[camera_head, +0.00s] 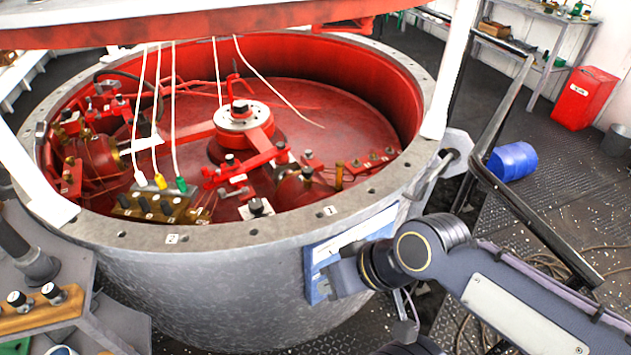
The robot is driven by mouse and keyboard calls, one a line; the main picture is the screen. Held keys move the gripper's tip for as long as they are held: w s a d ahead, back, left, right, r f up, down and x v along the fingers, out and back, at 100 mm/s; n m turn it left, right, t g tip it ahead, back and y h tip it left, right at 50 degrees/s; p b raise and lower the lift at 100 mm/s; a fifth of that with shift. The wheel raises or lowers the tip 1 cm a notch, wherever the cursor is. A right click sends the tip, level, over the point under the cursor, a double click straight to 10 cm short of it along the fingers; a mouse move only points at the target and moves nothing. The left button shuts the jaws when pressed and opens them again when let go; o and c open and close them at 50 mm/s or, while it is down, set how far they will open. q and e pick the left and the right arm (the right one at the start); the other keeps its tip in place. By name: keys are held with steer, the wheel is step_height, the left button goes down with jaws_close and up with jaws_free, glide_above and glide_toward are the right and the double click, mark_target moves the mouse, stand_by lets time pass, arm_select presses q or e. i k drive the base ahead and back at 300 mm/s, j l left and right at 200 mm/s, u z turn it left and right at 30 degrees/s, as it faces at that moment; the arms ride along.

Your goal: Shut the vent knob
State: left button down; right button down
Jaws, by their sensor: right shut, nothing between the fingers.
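A blue-and-white panel (350,238) is fixed on the outer side of the large grey drum (215,300). My right gripper (330,283) is at the panel's lower part, its fingers shut with nothing held. The gripper and wrist cover part of the panel. I cannot make out a knob there, nor whether the fingers touch the panel. Two black knobs (53,293) stand on a wooden block at the lower left, far from my gripper. I cannot tell which knob is the vent knob. My left gripper is not in view.
The drum is open, with red fittings and a terminal block (155,207) inside. A red lid (180,22) hangs above it. A black railing (530,215) stands close to my right arm. A blue barrel (512,161) and red cabinet (586,97) are at the right.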

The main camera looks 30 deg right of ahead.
mark_target(308, 172)
steer(key=i+j+z, duration=0.6)
steer(key=i, duration=0.2)
steer(key=i+l, duration=0.05)
steer(key=l, duration=0.05)
